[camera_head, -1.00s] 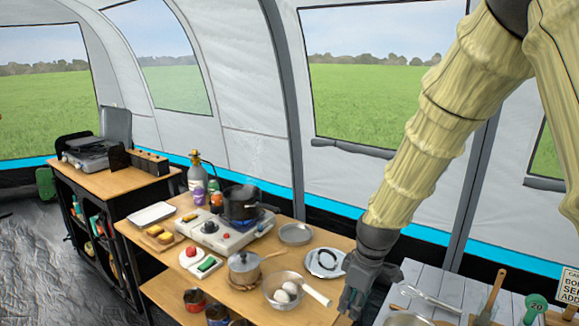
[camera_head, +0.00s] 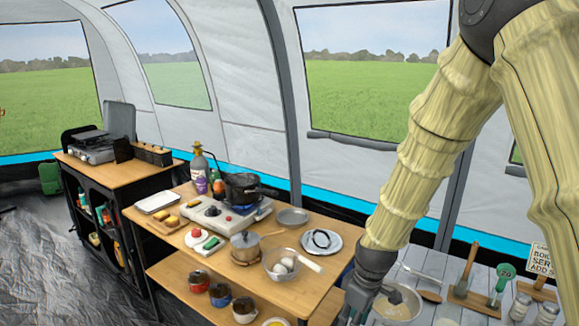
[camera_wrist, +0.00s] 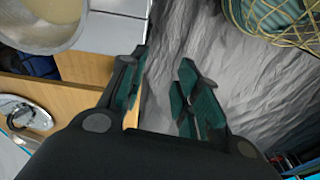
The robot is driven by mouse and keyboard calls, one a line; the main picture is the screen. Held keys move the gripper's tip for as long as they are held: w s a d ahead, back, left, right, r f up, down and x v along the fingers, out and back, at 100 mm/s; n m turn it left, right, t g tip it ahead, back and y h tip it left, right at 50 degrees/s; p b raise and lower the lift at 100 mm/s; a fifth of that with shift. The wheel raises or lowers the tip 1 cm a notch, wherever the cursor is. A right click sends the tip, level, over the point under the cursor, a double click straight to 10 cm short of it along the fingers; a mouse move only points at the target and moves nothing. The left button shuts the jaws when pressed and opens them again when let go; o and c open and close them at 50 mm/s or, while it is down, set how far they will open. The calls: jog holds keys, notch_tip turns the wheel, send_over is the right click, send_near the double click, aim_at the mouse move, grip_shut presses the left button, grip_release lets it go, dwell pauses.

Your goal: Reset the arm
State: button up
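My arm comes down from the upper right in the head view, in a pale ribbed sleeve. My gripper (camera_head: 354,308) is at the bottom edge of that view, partly cut off, between the wooden table (camera_head: 185,242) and the grey counter on the right. In the wrist view my gripper (camera_wrist: 163,60) has its two dark green-padded fingers apart, with nothing between them. Below them is the grey wrinkled floor (camera_wrist: 185,35).
A bowl with beige contents (camera_wrist: 45,25) is close to the gripper's left in the wrist view. A lid (camera_head: 321,242) and a bowl of eggs (camera_head: 283,264) stand on the table. A wire basket (camera_wrist: 285,20) is at the wrist view's upper right.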

jog(key=s+d+f+m, duration=0.1)
jog(key=s+f, duration=0.2)
jog(key=f, duration=0.3)
jog(key=s+d+f+m, duration=0.2)
jog(key=s+f, duration=0.2)
jog(key=f, duration=0.2)
jog(key=s+d+f+m, duration=0.1)
jog(key=s+f+m, duration=0.1)
jog(key=s+f, duration=0.4)
jog(key=s+d+f+m, duration=0.1)
jog(key=s+f+m, duration=0.2)
jog(key=s+f, duration=0.3)
jog(key=s+d+f+m+h, duration=0.1)
jog(key=s+f, duration=0.5)
jog(key=s, duration=0.8)
jog(key=shift+s+d+m+g, duration=0.2)
jog(key=shift+d+m+g, duration=0.2)
jog(key=shift+m, duration=0.3)
